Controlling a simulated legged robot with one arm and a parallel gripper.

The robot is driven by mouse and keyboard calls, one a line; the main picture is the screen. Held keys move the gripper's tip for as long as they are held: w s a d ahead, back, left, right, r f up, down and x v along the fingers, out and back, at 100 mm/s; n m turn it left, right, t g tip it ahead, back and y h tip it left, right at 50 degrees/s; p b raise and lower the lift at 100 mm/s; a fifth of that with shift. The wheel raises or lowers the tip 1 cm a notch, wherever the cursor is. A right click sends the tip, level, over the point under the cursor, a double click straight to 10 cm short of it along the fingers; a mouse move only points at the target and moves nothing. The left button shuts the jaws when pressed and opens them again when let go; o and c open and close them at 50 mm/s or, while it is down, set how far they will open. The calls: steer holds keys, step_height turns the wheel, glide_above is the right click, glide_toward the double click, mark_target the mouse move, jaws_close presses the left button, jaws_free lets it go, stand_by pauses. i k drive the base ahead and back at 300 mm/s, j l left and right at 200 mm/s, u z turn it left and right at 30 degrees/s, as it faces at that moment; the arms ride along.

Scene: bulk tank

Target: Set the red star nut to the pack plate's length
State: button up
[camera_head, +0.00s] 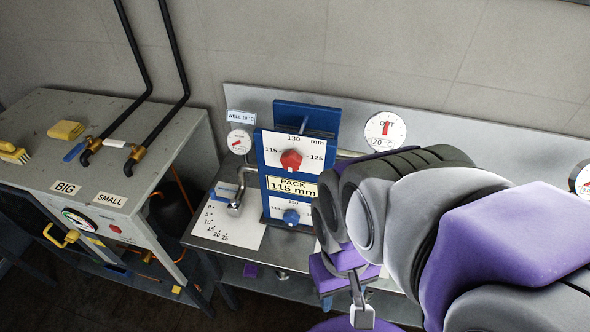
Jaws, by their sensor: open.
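The red star nut (291,159) sits at the centre of a white dial plate on a blue stand (263,180). The dial reads 115 at left, 130 at top and 125 at right, in mm. Which number the nut points to is too small to tell. Below it, the pack plate (292,186) reads "PACK 115 mm". A blue star nut (291,217) sits on a second dial under that plate, partly hidden at its right by my arm. My gripper (347,306) is open, below and right of both nuts, apart from them and pointing down.
A gauge marked "OUT" (385,131) and a smaller gauge under a "WELL" label (239,142) flank the stand. A metal tap (238,192) is left of it. A grey cabinet (110,115) with hoses stands at left. My arm fills the right side.

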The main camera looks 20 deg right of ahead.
mark_target(290, 160)
steer(key=k+l+u, duration=0.1)
steer(key=k+u, duration=0.65)
